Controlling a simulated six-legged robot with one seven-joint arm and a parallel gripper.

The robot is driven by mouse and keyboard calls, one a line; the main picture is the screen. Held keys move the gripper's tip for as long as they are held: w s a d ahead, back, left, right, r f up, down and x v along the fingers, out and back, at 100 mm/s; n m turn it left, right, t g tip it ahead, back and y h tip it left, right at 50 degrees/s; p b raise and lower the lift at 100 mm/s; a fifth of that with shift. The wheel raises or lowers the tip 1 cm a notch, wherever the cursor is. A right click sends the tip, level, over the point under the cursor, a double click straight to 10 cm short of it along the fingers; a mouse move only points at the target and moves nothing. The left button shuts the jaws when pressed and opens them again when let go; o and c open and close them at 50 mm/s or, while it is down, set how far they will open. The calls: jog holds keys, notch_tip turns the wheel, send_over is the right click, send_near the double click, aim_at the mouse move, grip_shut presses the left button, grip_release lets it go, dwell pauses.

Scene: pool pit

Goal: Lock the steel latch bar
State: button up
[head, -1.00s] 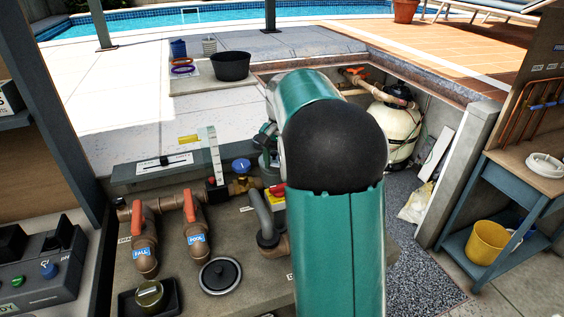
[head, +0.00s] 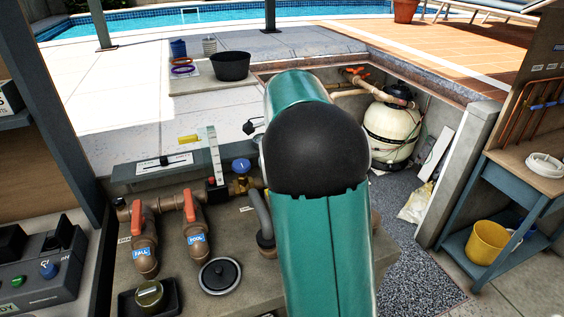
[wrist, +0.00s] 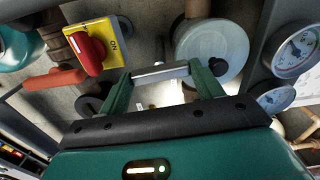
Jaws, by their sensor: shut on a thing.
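In the wrist view, my gripper (wrist: 160,82) has its two green fingers set wide apart. A short, smooth steel bar (wrist: 161,73), which looks like the latch bar, lies crosswise between the fingertips, and the gripper is shut on it. Both of its ends are hidden at the fingers, and whether it sits locked cannot be told. In the head view my own arm covers the middle of the picture and hides the gripper and the bar.
A red knob on a yellow plate (wrist: 91,46) is close left of my gripper in the wrist view. A white round cap (wrist: 212,48) and gauges (wrist: 296,50) are at right. In the head view, red-handled valves (head: 140,235) stand at left and a filter tank (head: 391,132) at right.

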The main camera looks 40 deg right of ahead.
jog(key=shift+m, duration=0.6)
jog(key=o, duration=1)
notch_tip(320, 180, up, 14)
jog(key=shift+f, duration=0.1)
